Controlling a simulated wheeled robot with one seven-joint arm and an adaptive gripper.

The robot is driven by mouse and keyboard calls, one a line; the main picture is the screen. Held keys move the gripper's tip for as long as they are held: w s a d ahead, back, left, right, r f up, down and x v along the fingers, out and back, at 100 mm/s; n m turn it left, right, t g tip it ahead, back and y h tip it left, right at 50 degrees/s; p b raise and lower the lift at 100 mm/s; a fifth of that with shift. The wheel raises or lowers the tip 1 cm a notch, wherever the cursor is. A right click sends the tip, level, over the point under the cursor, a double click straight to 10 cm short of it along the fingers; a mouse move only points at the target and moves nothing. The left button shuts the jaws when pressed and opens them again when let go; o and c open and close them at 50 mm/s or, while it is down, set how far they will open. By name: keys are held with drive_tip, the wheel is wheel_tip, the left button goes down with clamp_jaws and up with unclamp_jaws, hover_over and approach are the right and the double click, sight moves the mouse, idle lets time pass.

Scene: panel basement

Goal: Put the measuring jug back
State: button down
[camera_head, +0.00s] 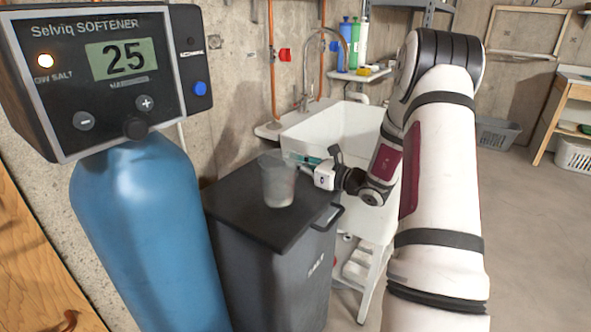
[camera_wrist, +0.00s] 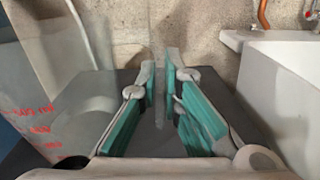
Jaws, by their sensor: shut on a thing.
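The measuring jug (camera_head: 277,181) is clear and translucent, upright at the dark grey lid (camera_head: 235,195) of the salt bin. I cannot tell whether its base touches the lid. My gripper (camera_head: 292,158) reaches in from the right and is shut on the jug's right side, seemingly at its handle. In the wrist view the jug (camera_wrist: 85,115) fills the left side, with red markings on its wall. There the teal-padded fingers of my gripper (camera_wrist: 161,78) have a narrow gap between them, and the held part is hard to make out.
A blue softener tank (camera_head: 145,235) with a control box reading 25 (camera_head: 110,75) stands left of the bin. A white sink (camera_head: 335,130) with a tap (camera_head: 308,90) is behind. A small shelf (camera_head: 362,74) holds bottles. Open floor (camera_head: 520,230) lies to the right.

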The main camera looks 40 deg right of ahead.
drive_tip(key=shift+f, duration=0.75)
drive_tip(key=shift+f, duration=0.15)
drive_tip(key=c, duration=1.8)
unclamp_jaws()
drive_tip(key=shift+o, duration=0.2)
drive_tip(key=shift+r, duration=0.2)
drive_tip(key=p+v, duration=0.1)
drive_tip(key=v, duration=1.1)
